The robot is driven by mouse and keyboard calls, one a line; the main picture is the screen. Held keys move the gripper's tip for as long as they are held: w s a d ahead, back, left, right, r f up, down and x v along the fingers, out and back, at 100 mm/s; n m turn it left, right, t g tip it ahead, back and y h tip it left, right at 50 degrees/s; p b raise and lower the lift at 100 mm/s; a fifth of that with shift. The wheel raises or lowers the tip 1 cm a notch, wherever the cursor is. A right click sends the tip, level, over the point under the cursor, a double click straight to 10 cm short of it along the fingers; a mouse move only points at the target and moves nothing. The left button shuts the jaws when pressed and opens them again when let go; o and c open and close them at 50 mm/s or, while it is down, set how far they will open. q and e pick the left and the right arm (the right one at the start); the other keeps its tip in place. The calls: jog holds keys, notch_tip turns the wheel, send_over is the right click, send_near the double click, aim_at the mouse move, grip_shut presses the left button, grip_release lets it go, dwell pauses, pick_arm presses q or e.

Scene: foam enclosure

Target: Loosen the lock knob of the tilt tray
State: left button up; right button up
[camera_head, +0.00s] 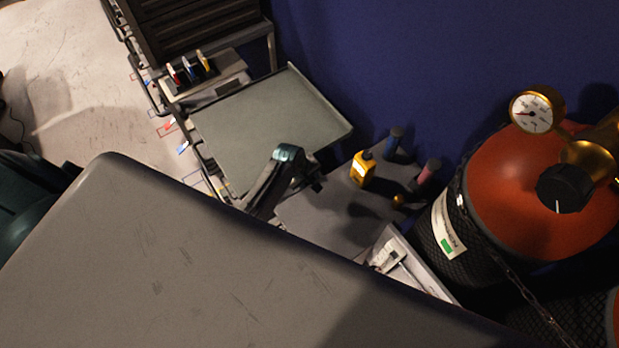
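A grey-green tray (250,125) with a raised rim stands at the upper middle, which I take to be the tilt tray. I cannot pick out its lock knob; the arm and a large grey panel cover its lower side. A dark arm with a teal joint rises over the tray's near corner, and I take it to be my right arm. Its dark end, apparently my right gripper (316,184), is too small and dark to show if it is open or shut. Dark teal parts show at the left edge; no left gripper is visible there.
The scuffed grey panel (190,260) fills the foreground. Right of the tray, a grey surface (320,220) holds a yellow bottle (362,168) and other small items. A red-topped tank (510,190) with a gauge (533,112) and a black knob (565,188) stands right. Drawers (195,30) stand behind.

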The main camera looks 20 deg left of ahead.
dwell(0.3)
pick_arm(q)
jog(key=o, duration=1)
jog(key=b+v, duration=0.2)
jog(key=v, duration=0.8)
jog(key=shift+s+a+r, duration=0.2)
jog(key=shift+s+r, duration=0.1)
jog(key=shift+r, duration=0.05)
